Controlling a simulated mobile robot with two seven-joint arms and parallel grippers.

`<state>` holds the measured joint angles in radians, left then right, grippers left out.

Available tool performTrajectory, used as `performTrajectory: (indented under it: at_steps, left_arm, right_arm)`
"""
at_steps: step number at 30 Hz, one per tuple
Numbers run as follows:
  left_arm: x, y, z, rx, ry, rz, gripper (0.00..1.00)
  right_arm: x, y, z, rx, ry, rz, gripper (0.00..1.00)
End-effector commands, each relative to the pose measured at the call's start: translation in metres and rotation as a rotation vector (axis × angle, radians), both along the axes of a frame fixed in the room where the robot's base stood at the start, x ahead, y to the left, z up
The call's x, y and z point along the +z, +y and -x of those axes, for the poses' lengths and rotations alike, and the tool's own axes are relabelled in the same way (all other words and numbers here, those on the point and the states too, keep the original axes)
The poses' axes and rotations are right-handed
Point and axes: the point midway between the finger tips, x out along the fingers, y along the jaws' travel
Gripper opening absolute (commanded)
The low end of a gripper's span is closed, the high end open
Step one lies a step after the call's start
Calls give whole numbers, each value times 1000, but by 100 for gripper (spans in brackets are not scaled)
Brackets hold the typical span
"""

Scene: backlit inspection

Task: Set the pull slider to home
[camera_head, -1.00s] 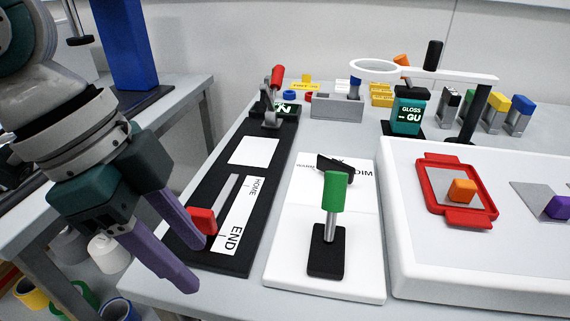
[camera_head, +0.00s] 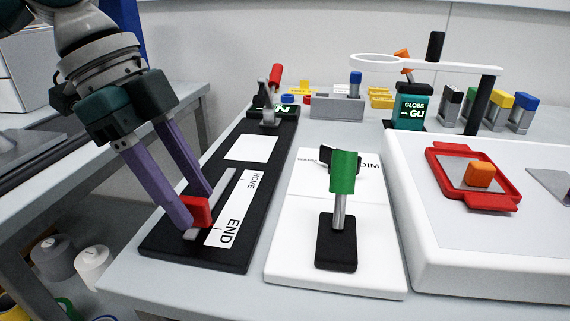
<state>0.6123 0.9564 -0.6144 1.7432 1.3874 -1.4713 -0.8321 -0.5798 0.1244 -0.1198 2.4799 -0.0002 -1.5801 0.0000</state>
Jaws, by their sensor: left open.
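The pull slider's red handle (camera_head: 197,210) sits at the near end of its grey slot (camera_head: 224,187) on a long black board (camera_head: 200,251). It is beside the END marking on a white label (camera_head: 233,212); HOME is printed at the label's far end. My left gripper (camera_head: 194,210) reaches down from the upper left with two purple fingers. It is open, with one finger on each side of the red handle. I cannot tell whether either finger touches it. My right gripper is not in view.
A green-handled lever (camera_head: 343,173) stands on a white plate (camera_head: 290,265) just right of the board. A red-handled toggle (camera_head: 275,76) is at the board's far end. A white panel (camera_head: 425,250) with a red frame (camera_head: 443,150) lies at the right.

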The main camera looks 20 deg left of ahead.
Motion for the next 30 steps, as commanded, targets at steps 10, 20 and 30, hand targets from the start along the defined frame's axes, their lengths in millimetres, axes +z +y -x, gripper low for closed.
performTrajectory:
  at_steps: [10, 20, 30]
  left_arm:
    - [-13, -5, -1, 0, -1, 0, 48]
    - [-13, -5, -1, 0, -1, 0, 20]
    - [-13, -5, -1, 0, -1, 0, 0]
  right_arm:
    - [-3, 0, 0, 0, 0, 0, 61]
    - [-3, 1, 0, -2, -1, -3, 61]
    - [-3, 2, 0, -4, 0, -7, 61]
